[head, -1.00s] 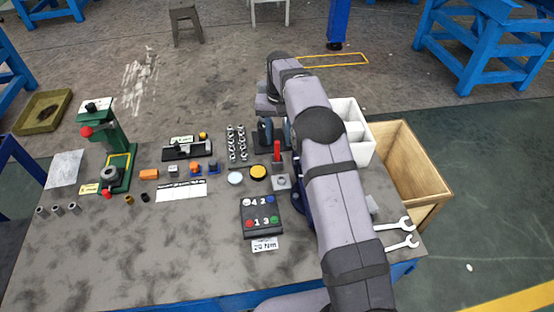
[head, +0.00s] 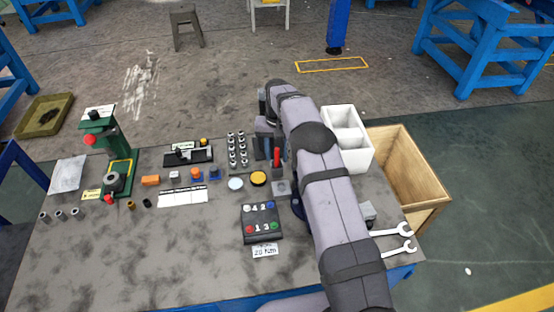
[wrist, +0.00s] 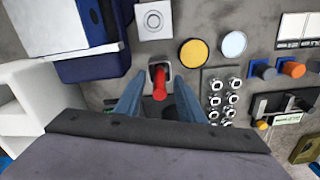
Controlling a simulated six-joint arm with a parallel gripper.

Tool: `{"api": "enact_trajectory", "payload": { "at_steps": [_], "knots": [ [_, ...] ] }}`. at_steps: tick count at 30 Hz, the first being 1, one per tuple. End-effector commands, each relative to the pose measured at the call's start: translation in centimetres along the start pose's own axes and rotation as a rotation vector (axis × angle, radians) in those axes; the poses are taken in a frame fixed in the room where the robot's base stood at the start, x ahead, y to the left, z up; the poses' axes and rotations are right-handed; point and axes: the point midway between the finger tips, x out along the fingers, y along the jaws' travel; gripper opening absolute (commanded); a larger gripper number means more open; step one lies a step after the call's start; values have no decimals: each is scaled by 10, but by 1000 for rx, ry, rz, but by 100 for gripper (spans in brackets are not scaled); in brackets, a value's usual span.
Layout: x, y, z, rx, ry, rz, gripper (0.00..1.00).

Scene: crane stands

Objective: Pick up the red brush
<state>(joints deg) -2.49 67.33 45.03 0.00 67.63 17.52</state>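The red brush (head: 277,157) stands upright near the middle of the bench, its red handle pointing up from a small grey holder. In the wrist view the red handle (wrist: 160,84) lies between the fingers of my gripper (wrist: 159,100). The fingers are open, one on each side of the handle with gaps showing. The lower part of the brush is hidden in the holder. In the head view my arm hides most of my gripper.
A rack of metal sockets (head: 237,148), a yellow disc (head: 258,178) and a white disc (head: 235,183) stand close left of the brush. A white bin (head: 347,112) is behind my arm at right. A numbered button box (head: 262,222) is in front.

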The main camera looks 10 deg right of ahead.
Motion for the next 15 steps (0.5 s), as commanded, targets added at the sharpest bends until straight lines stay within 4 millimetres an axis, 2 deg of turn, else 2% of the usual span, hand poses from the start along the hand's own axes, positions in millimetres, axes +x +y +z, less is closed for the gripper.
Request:
{"api": "enact_trajectory", "payload": {
  "at_steps": [6, 13, 14, 15],
  "knots": [
    [16, 0, 1, 0, -1, 0, 35],
    [18, 0, 0, 0, 0, 0, 35],
    [18, 0, 0, 0, 0, 0, 31],
    [18, 0, 0, 0, 0, 0, 21]
  ]
}}
